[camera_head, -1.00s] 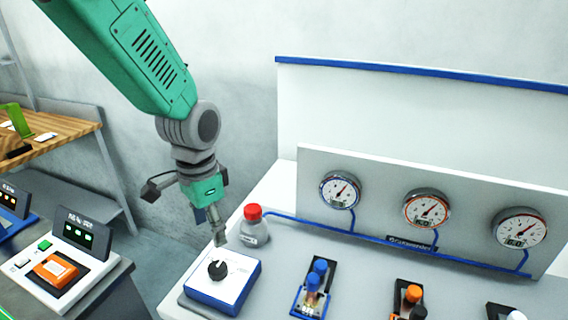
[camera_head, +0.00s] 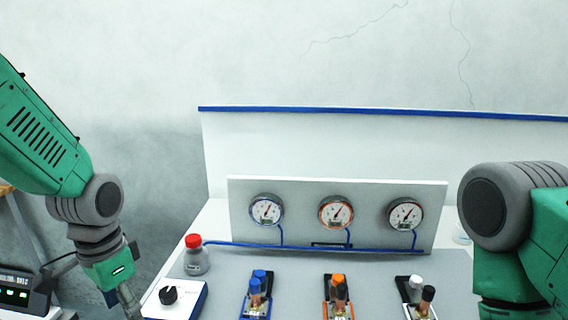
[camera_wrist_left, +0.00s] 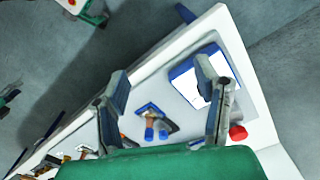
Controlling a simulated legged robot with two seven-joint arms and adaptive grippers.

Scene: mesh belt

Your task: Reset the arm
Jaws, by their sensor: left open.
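My left gripper (camera_head: 128,302) hangs at the lower left of the head view, its fingers pointing down, beside the left edge of a blue-and-white box (camera_head: 178,302) with a black knob (camera_head: 169,295). In the left wrist view its two fingers (camera_wrist_left: 163,82) are spread apart with nothing between them. The right finger covers part of the box (camera_wrist_left: 190,86) there, but the gripper's height above it is unclear. My right arm (camera_head: 500,215) shows at the right edge of the head view; its gripper is out of frame.
A red-capped bottle (camera_head: 196,260) stands behind the box. Blue (camera_head: 257,295), orange (camera_head: 338,294) and black-and-white (camera_head: 420,296) valve units line the grey bench. Three gauges (camera_head: 336,212) sit on a panel behind them. A dark device (camera_head: 20,290) with green lights is at far left.

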